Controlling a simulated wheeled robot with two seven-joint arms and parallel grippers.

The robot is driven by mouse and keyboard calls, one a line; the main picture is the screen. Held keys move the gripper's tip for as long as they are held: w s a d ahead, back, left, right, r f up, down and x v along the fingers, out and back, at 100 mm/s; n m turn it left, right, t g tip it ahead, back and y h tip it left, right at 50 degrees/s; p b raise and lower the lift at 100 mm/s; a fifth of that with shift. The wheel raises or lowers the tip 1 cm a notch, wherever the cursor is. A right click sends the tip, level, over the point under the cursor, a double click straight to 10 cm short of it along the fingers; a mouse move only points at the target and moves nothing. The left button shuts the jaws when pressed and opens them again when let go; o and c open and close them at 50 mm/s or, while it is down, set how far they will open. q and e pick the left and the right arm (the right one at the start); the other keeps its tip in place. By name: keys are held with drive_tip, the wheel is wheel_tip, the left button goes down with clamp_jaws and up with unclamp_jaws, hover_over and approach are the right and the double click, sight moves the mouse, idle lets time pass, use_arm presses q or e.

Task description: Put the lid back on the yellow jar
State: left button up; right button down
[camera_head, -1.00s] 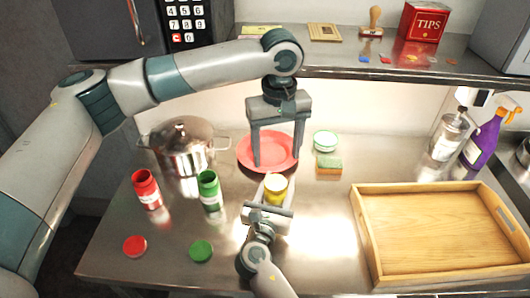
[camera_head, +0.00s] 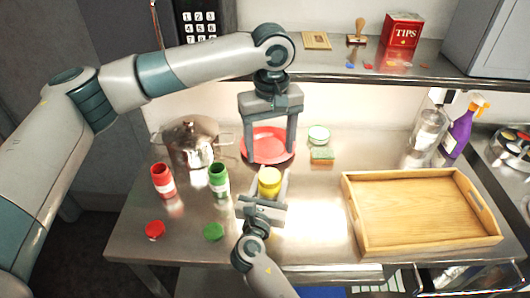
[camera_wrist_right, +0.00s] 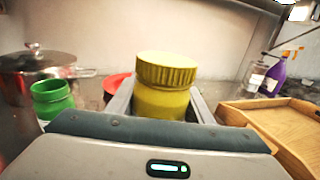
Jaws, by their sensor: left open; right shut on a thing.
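The yellow jar (camera_head: 269,188) stands upright between the fingers of my right gripper (camera_head: 270,182), which is shut on it. In the right wrist view, the ridged yellow lid (camera_wrist_right: 166,70) sits on top of the jar (camera_wrist_right: 160,102) and looks level. Whether it is screwed tight cannot be told. My left gripper (camera_head: 271,157) is open and empty, its fingers pointing down. In the head view its fingertips show just above the lid, against the red plate.
An open red jar (camera_head: 163,182) and green jar (camera_head: 218,181) stand left, with a red lid (camera_head: 155,230) and green lid (camera_head: 213,231) before them. A pot (camera_head: 190,143), red plate (camera_head: 262,150) and sponge (camera_head: 321,155) are behind. A wooden tray (camera_head: 420,212) fills the right.

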use_arm(q)
drive_tip(key=shift+s+a+r, duration=0.1)
drive_tip(key=shift+s, duration=0.25)
use_arm(e)
drive_tip(key=shift+s+a+r, duration=0.1)
drive_tip(key=shift+s+r, duration=0.05)
drive_tip(key=shift+s, duration=0.25)
drive_tip(key=c, duration=0.8)
unclamp_jaws()
drive_tip(key=shift+s, duration=0.1)
drive_tip(key=shift+s+a+p, duration=0.15)
drive_tip(key=shift+s+p, duration=0.2)
drive_tip(key=shift+s, duration=0.2)
use_arm(q)
wheel_tip(320, 180, up, 3)
drive_tip(key=p, duration=0.2)
drive_tip(key=shift+r+p, duration=0.15)
drive_tip(key=shift+p, duration=0.25)
use_arm(e)
drive_tip(key=v, duration=1.6)
drive_tip(key=shift+a, duration=0.15)
